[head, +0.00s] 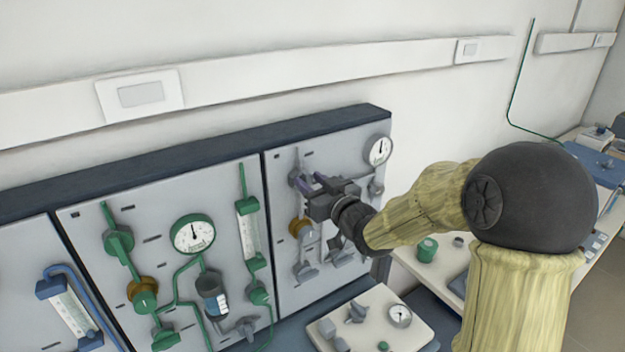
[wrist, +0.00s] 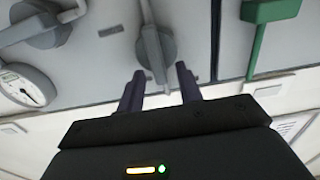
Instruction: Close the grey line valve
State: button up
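The grey line runs on the right-hand panel (head: 285,285). Its upper-left grey valve (head: 296,172) is partly hidden by my gripper (head: 316,187) in the head view. The wrist view shows this valve's handle (wrist: 155,48) close up, with its long lever roughly in line with the pipe. My gripper (wrist: 160,78) is open, with its two dark purple fingers on either side of the lever's lower end. I see gaps between the fingers and the lever; I cannot tell whether the fingertips reach past it in depth.
A round gauge (head: 378,150) and a grey valve (head: 376,188) sit to the right on the same panel. A brown knob (head: 299,226) and more grey fittings (head: 305,270) are below. The green line's panel (head: 75,215) adjoins on the left. Loose parts lie on a board (head: 365,342) below.

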jog(key=shift+c, duration=0.3)
grip_shut()
jog(key=shift+f+n+b, duration=0.15)
jog(key=shift+n+b, duration=0.25)
jog(key=shift+b, duration=0.35)
jog(key=shift+a+b, duration=0.1)
jog(key=shift+b, duration=0.35)
jog(key=shift+s+a+f+n+b, duration=0.25)
jog(key=shift+f+n+b, duration=0.1)
jog(key=shift+n+b, duration=2.8)
jog(key=shift+s+a+f+n+b, duration=0.1)
jog(key=shift+a+f+n+b, duration=0.2)
jog(key=shift+n+b, duration=2.85)
jog(key=shift+s+a+f+n+b, duration=0.3)
jog(key=shift+n+b, duration=2)
jog(key=shift+b, duration=1.7)
jog(key=shift+w+d, duration=0.1)
